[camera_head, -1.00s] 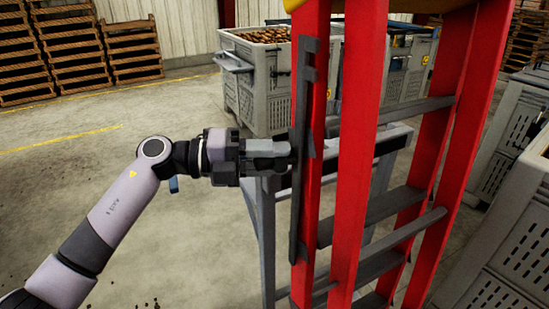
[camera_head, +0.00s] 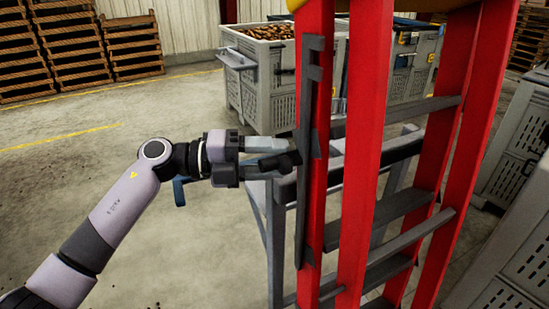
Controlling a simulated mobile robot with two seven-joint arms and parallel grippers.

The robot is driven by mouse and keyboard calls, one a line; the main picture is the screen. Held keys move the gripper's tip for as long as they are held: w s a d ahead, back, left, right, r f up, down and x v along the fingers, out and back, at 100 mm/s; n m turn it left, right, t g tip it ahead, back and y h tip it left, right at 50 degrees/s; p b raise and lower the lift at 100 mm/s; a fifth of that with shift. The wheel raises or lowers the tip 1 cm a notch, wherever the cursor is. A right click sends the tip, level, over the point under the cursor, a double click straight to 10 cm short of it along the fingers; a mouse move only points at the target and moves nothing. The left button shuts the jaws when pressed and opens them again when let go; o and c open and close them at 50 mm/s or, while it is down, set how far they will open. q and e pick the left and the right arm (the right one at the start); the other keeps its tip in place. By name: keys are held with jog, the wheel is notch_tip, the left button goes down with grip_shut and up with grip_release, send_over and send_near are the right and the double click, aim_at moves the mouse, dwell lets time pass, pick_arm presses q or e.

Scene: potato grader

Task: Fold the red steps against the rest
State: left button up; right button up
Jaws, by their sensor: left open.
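The red steps (camera_head: 366,150) stand upright on the right of the head view, with red rails and grey treads. A dark grey bar (camera_head: 304,150) runs along the left red rail. My left gripper (camera_head: 292,160) is open and empty, its fingertips just left of that rail; I cannot tell whether they touch it. My right gripper is not in view.
A grey crate full of potatoes (camera_head: 262,75) stands behind the steps, with another grey crate (camera_head: 410,65) beside it. More grey crates (camera_head: 525,235) stand at the right. Stacked wooden pallets (camera_head: 65,45) are at the back left. The floor (camera_head: 90,160) at the left is clear.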

pick_arm(q)
jog(key=shift+s+d+r, duration=0.15)
jog(key=shift+s+r, duration=0.05)
jog(key=a+b, duration=0.1)
jog(key=a, duration=0.6)
jog(key=shift+a+r, duration=0.15)
jog(key=shift+a, duration=0.1)
